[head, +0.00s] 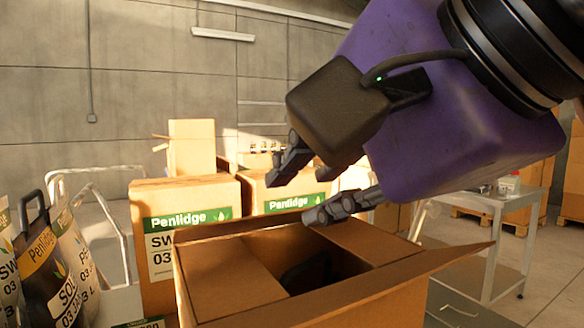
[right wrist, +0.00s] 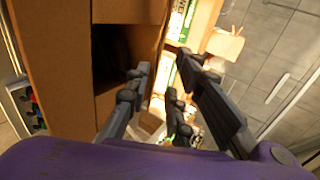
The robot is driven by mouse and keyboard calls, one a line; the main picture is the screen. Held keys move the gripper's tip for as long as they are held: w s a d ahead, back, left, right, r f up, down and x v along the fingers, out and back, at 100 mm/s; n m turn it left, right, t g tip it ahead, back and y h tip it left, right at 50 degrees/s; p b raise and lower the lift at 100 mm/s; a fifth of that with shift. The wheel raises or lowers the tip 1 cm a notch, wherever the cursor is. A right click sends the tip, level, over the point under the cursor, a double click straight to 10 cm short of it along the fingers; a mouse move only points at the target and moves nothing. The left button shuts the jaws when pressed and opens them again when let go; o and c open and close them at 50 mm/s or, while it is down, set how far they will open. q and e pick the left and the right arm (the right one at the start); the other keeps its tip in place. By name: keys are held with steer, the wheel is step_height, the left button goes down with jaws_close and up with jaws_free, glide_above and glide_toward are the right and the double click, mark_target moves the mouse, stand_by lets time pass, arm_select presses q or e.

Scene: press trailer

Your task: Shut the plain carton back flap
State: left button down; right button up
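The plain carton (head: 300,312) stands open at the bottom centre of the head view. Its left flap (head: 228,275) and right flap (head: 362,240) lie folded inward, with a dark gap between them. The front flap (head: 440,266) sticks outward to the right. The back flap (head: 245,228) shows as a narrow strip along the far edge, partly hidden by my gripper. My right gripper (head: 318,187) is over that far edge with its fingers spread. In the right wrist view, the carton (right wrist: 50,60) lies left of the open fingers (right wrist: 170,85). My left gripper is not seen.
Penlidge boxes (head: 185,195) stand close behind the carton. Labelled bags (head: 70,265) are at the left, beside a white rail (head: 105,170). A grey metal table (head: 490,200) stands at the right. A dark thing (head: 305,272) shows inside the carton.

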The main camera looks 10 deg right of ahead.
steer(key=v, duration=0.4)
